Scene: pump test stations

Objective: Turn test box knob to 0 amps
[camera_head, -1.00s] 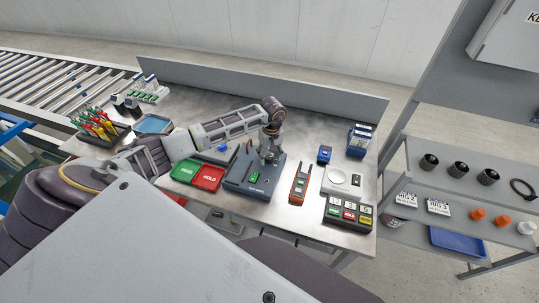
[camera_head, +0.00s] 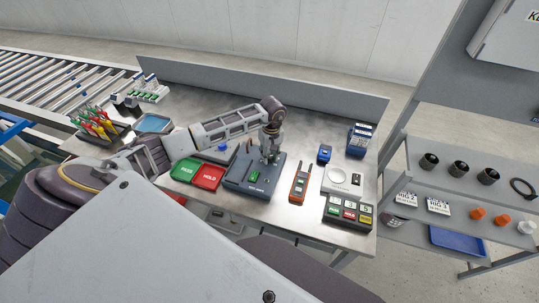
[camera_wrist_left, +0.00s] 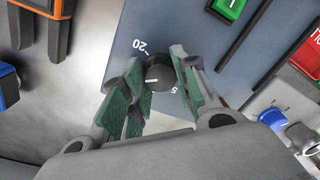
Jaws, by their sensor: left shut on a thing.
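The test box (camera_head: 236,181) is a dark blue-grey box on the workbench, with a green switch (camera_head: 254,176) on its top. My left gripper (camera_head: 269,159) points down over its far right part. In the left wrist view the box's black knob (camera_wrist_left: 159,72) has a white pointer line, with a "20" mark above left and a "5" partly visible below right. The green-padded fingers of my left gripper (camera_wrist_left: 155,85) are on both sides of the knob, shut on it. The setting the pointer marks cannot be read. My right gripper is not in view.
Green (camera_head: 185,169) and red (camera_head: 208,177) trays lie left of the box. A shelf rack (camera_head: 455,179) stands beyond the bench.

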